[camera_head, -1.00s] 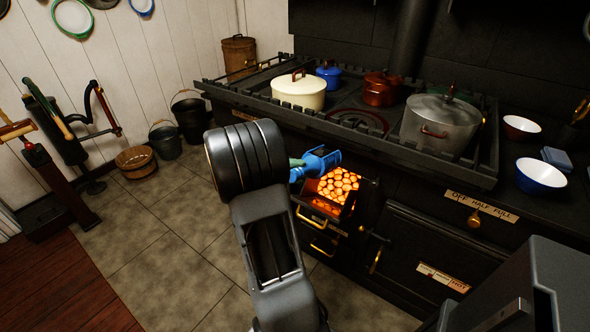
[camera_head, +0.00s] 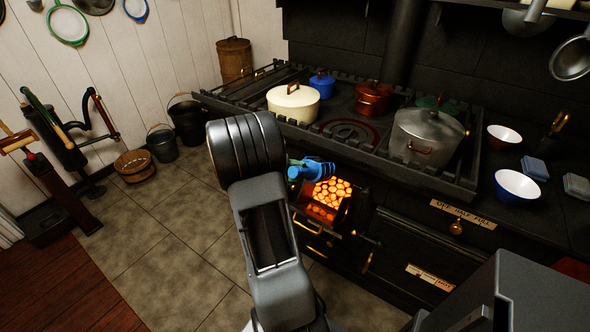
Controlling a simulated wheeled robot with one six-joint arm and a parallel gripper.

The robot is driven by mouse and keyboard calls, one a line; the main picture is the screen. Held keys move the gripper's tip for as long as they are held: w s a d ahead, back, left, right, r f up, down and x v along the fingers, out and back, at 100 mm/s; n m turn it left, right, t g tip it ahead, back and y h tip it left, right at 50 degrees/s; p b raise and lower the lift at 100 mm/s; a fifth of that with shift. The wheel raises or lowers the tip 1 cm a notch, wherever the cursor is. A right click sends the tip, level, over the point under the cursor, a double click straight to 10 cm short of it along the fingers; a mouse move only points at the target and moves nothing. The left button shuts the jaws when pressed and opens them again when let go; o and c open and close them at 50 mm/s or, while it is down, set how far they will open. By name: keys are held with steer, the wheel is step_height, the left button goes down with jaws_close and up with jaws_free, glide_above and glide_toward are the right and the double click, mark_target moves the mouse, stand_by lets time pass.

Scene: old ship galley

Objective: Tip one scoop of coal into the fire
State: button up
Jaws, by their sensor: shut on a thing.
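My gripper (camera_head: 322,171), blue, is just above the open firebox of the stove, at its upper left edge in the picture. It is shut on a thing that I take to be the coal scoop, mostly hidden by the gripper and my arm. I cannot make out the scoop's bowl or whether coal lies in it. The fire (camera_head: 332,190) glows orange and yellow behind the open firebox front, with bright lumps in full view and a dimmer glow below.
The black stove (camera_head: 410,235) fills the right side. On its railed top stand a cream pot (camera_head: 293,104), a brown-red pot (camera_head: 373,100) and a grey pot (camera_head: 424,140). Buckets (camera_head: 187,122) stand by the left wall. The tiled floor (camera_head: 165,250) is clear.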

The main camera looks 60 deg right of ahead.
steer(key=shift+d+r+p, duration=0.3)
steer(key=shift+r+p, duration=0.3)
steer(key=shift+p, duration=0.05)
steer(key=d+r+y+p, duration=0.1)
steer(key=p, duration=0.2)
steer(key=d+r+n+y+p, duration=0.1)
steer(key=d+p, duration=0.1)
steer(key=p, duration=0.1)
steer(key=d+r+n+t+y+p, duration=0.1)
steer(key=d+p, duration=0.1)
steer(key=p, duration=0.1)
steer(key=shift+d, duration=0.2)
steer(key=d+p, duration=0.1)
steer(key=p, duration=0.1)
steer(key=d+r+n+y+p, duration=0.1)
steer(key=p, duration=0.1)
steer(key=shift+d, duration=0.2)
steer(key=shift+d+t+y, duration=0.1)
steer(key=shift+t+y, duration=0.2)
stand_by(0.5)
